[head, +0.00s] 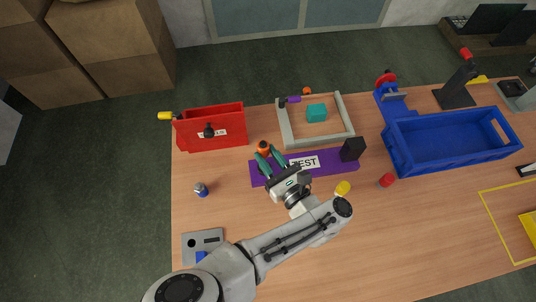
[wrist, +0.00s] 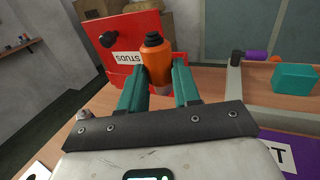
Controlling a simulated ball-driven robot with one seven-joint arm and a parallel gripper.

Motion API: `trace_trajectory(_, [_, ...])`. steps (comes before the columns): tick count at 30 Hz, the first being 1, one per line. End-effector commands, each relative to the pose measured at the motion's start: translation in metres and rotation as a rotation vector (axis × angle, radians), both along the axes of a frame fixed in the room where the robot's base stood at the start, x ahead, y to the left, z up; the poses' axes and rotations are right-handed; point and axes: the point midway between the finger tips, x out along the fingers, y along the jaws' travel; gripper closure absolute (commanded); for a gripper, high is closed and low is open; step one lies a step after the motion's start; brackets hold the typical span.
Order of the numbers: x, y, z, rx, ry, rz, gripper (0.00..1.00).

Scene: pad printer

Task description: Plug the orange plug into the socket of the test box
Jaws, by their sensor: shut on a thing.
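My gripper (head: 268,158) has green fingers and is shut on the orange plug (head: 263,146). In the wrist view the plug (wrist: 154,68) sits between the fingertips of my gripper (wrist: 160,82), with its dark end pointing up and away from the palm. The purple test box (head: 322,165), labelled TEST, lies under and beside my gripper. A black block (head: 352,149) stands at its right end. My gripper hides part of the left half of the box. I cannot make out the socket. A purple corner of the box (wrist: 295,145) shows in the wrist view.
A red STUDS box (head: 220,118) stands behind left. A grey tray (head: 348,122) with a teal cube (head: 316,113) is behind the test box. A blue bin (head: 455,140) stands right. A yellow piece (head: 342,188) and red cylinder (head: 387,180) lie in front.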

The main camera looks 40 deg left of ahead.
Motion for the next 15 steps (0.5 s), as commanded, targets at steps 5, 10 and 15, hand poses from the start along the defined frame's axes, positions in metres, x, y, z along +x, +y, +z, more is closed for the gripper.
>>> trace_trajectory(5, [-0.001,0.000,0.003,0.003,0.000,-0.022,1.00])
trace_trajectory(10, [-0.002,-0.001,-0.008,0.004,0.000,-0.063,1.00])
trace_trajectory(15, [-0.002,-0.001,-0.024,0.003,-0.001,-0.062,1.00])
